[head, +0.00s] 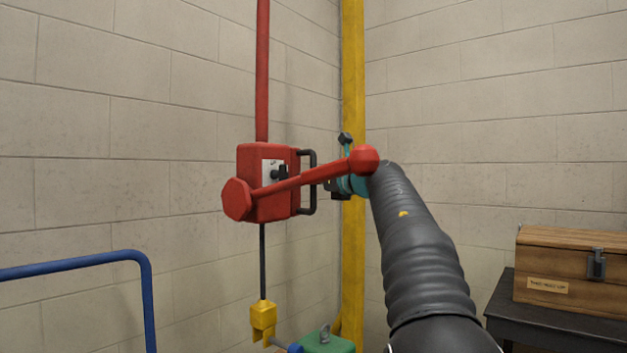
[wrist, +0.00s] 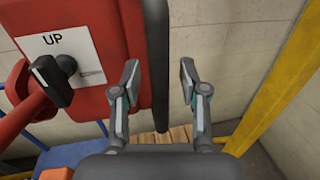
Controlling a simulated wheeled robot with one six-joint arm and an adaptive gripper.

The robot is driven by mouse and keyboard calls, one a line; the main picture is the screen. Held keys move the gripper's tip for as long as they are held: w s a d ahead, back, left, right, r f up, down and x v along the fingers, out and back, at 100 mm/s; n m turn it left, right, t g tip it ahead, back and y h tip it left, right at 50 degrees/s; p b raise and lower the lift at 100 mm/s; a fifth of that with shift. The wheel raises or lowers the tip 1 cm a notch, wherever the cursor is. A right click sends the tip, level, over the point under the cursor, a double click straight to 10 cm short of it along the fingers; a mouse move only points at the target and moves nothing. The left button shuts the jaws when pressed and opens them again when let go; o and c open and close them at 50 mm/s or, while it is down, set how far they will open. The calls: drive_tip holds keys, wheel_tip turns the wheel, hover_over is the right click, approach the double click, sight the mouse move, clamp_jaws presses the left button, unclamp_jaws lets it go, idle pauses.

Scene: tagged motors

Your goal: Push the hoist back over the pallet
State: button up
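The red hoist (head: 250,205) hangs on a red post, with a black rod and a yellow hook (head: 262,318) below it. Its black handle (head: 313,158) stands upright on the right side and also shows in the wrist view (wrist: 157,50). A red crank with a ball end (head: 364,159) crosses in front of my gripper in the head view. My gripper (wrist: 158,78) is open and empty, with the handle bar between the two fingers in the picture. Whether the bar lies within their reach I cannot tell. Wooden slats (wrist: 178,134), perhaps the pallet, show low beyond my gripper.
The top of a green motor (head: 328,345) shows below, right of the hook. A blue rail (head: 75,262) stands at left. A yellow post (head: 353,80) rises in the corner behind my gripper. A wooden chest (head: 570,270) sits on a dark table (head: 545,322) at right.

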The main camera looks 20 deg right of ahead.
drive_tip(key=v, duration=1.2)
idle(0.4)
